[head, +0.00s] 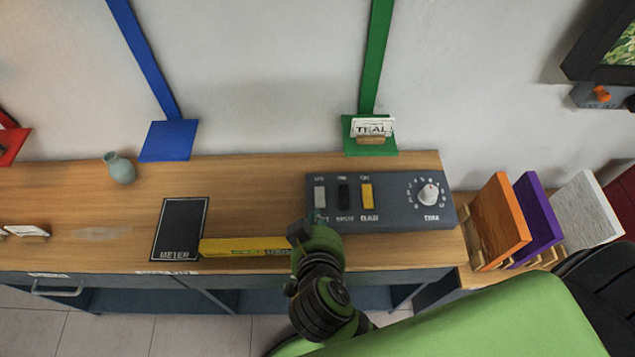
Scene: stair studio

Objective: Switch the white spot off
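A dark grey control box (390,222) lies on the wooden desk. It has a white rocker switch (320,197), a black switch (343,196), a yellow switch (367,196) and a white dial (428,194) with a ring of marks. The labels under the switches are too small to read surely. I cannot tell which way the switches are tipped. My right gripper (299,232) is at the box's lower left corner, just below the white switch. Its fingers are seen from above and largely hidden, so its opening does not show. My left gripper is out of view.
A yellow bar (240,246) runs from a black METER mat (181,228) to my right gripper; whether they touch is unclear. A teal vase (120,168) stands at left. Orange (500,222), purple (538,212) and white (580,212) panels stand in a rack at right.

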